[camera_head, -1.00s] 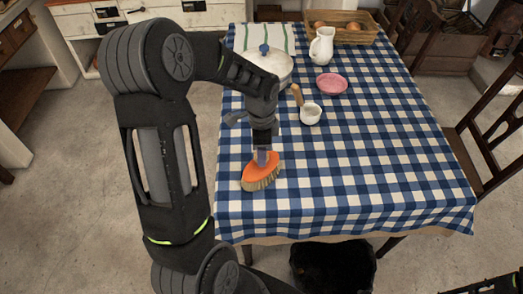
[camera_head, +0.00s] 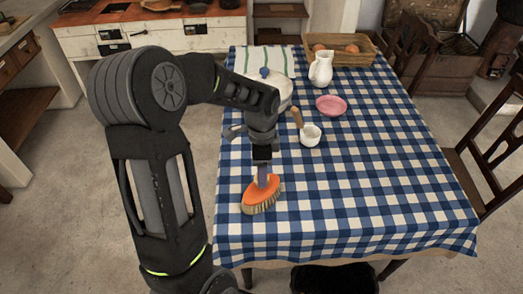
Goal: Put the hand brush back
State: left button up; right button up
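The hand brush (camera_head: 262,194) has an orange back and pale bristles facing down. It is at the near left part of the checked table (camera_head: 360,215), low over or on the cloth; I cannot tell if it touches. My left gripper (camera_head: 262,181) points down from above, its fingertips at the top of the brush. The fingers overlap in this view, so their gap is hidden. My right gripper is out of view.
A white pot (camera_head: 270,95) with a blue knob stands just behind my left gripper. A small white cup (camera_head: 310,136), pink plate (camera_head: 331,105), white pitcher (camera_head: 321,69) and basket (camera_head: 340,51) stand farther back. The near right tabletop is clear. Chairs stand on the right.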

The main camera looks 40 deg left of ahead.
pick_arm(q)
notch_tip(320, 180, up, 9)
jog(key=shift+r+b, duration=0.2)
jog(key=shift+b, duration=0.15)
